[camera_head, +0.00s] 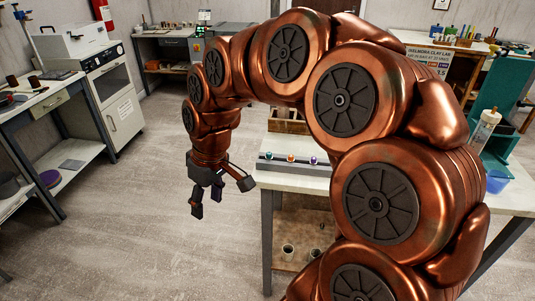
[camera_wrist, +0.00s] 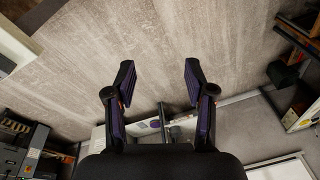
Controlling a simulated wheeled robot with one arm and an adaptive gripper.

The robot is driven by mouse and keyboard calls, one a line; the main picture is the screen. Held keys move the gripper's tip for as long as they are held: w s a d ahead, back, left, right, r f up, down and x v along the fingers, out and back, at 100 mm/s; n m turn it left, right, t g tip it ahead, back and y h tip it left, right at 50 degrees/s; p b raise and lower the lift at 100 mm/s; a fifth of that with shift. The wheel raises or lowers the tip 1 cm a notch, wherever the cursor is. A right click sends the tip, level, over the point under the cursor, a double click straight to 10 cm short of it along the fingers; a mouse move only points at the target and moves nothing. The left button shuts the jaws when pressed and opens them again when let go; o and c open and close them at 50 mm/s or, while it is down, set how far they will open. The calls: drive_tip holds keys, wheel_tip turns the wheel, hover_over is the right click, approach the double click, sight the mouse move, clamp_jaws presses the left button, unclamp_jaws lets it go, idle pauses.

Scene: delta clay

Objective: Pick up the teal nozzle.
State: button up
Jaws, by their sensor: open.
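The teal nozzle (camera_head: 268,155) is small and stands at the left end of a low dark rack (camera_head: 300,167) on the white worktable. My gripper (camera_head: 208,204) hangs over the floor, to the left of the table and apart from the nozzle. It points down. In the wrist view my gripper (camera_wrist: 158,75) has its two fingers spread with nothing between them. I cannot make out the teal nozzle in the wrist view.
An orange nozzle (camera_head: 291,157) and a purple nozzle (camera_head: 313,160) stand right of the teal one. A wooden box (camera_head: 288,122) is behind the rack. My arm covers much of the table. Open floor (camera_head: 160,215) lies around the gripper.

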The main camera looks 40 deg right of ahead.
drive_tip(key=w+d+r+t, duration=0.1)
drive_tip(key=w+d, duration=0.5)
drive_tip(key=d, duration=0.1)
drive_tip(key=m+t+h+p, duration=0.1)
drive_tip(key=t+p, duration=0.1)
approach(269, 153)
drive_tip(key=shift+w+d+f, duration=0.1)
drive_tip(key=shift+w+f, duration=0.05)
drive_tip(key=shift+f, duration=0.55)
drive_tip(key=shift+w+f+p, duration=0.15)
drive_tip(key=shift+f+p, duration=0.15)
drive_tip(key=shift+f, duration=0.05)
drive_tip(key=shift+a+p+x, duration=0.1)
drive_tip(key=shift+p+x, duration=0.35)
drive_tip(key=shift+x, duration=0.3)
drive_tip(key=shift+a+p+x, duration=0.15)
drive_tip(key=shift+p+x, duration=0.3)
drive_tip(key=shift+x, duration=0.3)
drive_tip(key=shift+p+x, duration=0.7)
drive_tip(key=shift+x, duration=1.1)
drive_tip(key=shift+c, duration=0.2)
